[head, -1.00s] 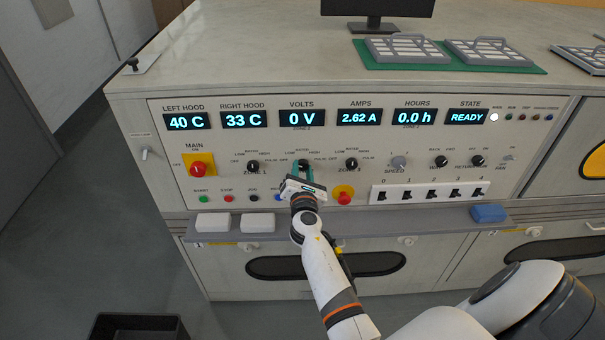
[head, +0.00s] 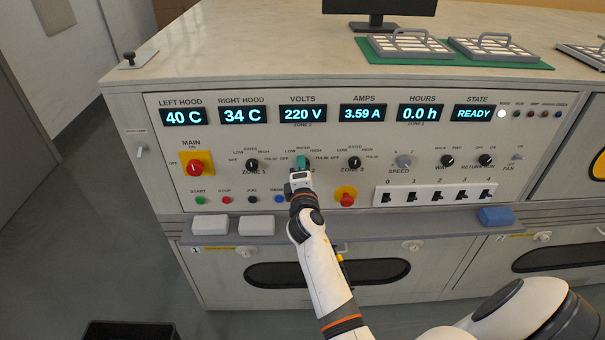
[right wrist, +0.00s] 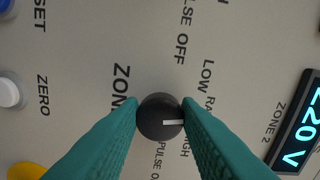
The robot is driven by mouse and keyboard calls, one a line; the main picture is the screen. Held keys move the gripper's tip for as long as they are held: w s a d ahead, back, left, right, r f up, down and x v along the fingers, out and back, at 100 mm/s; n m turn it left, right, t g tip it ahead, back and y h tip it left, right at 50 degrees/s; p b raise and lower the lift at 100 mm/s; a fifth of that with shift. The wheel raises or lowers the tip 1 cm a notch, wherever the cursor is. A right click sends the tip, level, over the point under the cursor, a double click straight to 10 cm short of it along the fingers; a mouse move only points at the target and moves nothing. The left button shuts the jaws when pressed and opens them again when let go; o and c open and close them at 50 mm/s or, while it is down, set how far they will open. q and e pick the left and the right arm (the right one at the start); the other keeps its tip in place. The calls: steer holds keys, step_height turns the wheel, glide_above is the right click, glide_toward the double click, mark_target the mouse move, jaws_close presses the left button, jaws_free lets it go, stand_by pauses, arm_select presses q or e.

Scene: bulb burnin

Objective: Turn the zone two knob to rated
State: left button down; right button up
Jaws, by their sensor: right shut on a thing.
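The zone two knob (right wrist: 160,118) is a dark round knob with a white pointer line, on the front panel. In the right wrist view it sits between the teal fingers of my right gripper (right wrist: 161,113), which touch it on both sides. The pointer points to the right of that view, toward the display side, between the LOW and HIGH labels; a finger partly covers the label there. In the head view my right gripper (head: 302,163) reaches the panel and covers the knob. The volts display (head: 303,114) reads 220 V. My left gripper is not in view.
The zone one knob (head: 252,165) and zone three knob (head: 354,163) flank my gripper. The red emergency button (head: 346,198) is close at lower right. A narrow shelf (head: 350,222) with white blocks and a blue block (head: 496,216) runs below the panel.

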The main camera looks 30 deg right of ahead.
steer(key=shift+m+b, duration=0.4)
steer(key=shift+m, duration=0.7)
steer(key=o, duration=1)
steer(key=shift+s, duration=0.1)
